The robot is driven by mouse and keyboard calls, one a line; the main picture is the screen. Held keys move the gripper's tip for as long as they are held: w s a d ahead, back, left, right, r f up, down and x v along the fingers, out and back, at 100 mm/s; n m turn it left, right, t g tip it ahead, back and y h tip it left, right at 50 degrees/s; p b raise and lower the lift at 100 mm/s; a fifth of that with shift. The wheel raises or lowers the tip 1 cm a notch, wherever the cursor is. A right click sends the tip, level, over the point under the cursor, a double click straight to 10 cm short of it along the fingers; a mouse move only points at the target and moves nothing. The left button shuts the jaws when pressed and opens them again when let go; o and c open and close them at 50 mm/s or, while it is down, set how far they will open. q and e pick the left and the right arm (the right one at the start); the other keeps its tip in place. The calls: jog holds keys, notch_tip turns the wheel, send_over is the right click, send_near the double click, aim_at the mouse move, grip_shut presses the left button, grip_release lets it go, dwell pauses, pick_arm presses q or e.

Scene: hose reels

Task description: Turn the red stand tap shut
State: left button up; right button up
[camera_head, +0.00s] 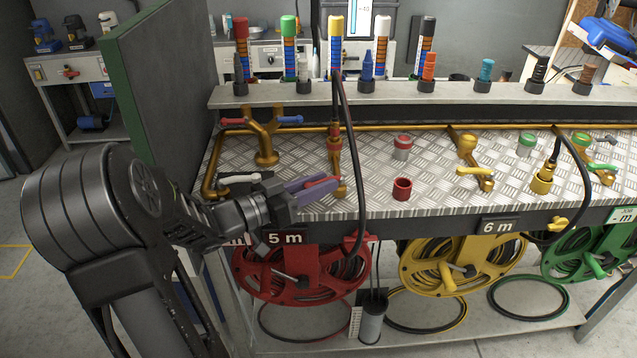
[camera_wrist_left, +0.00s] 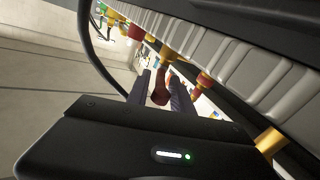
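The red stand tap (camera_head: 335,160) is a brass tap with a red collar on the checker-plate bench, with a black hose rising from its top. Its red lever (camera_head: 322,186) points left towards my left gripper (camera_head: 316,187). The gripper's purple-grey fingers lie on either side of the lever. In the left wrist view, the dark red lever (camera_wrist_left: 160,88) sits between the two fingers (camera_wrist_left: 163,92), which look spread with narrow gaps. Whether either finger touches it is hard to tell. My right gripper is not in view.
A brass Y-shaped tap (camera_head: 266,145) with red and blue handles stands left of the red tap. A red cup-like fitting (camera_head: 402,190) stands to its right. A red hose reel (camera_head: 300,270) hangs below the bench edge. A dark partition (camera_head: 165,90) rises behind my left arm.

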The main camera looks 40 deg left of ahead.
pick_arm(q)
jog(key=shift+o, duration=0.5)
jog(key=v, duration=0.7)
jog(key=shift+s+b, duration=0.3)
jog(key=shift+s, duration=0.1)
jog(key=shift+a, duration=0.1)
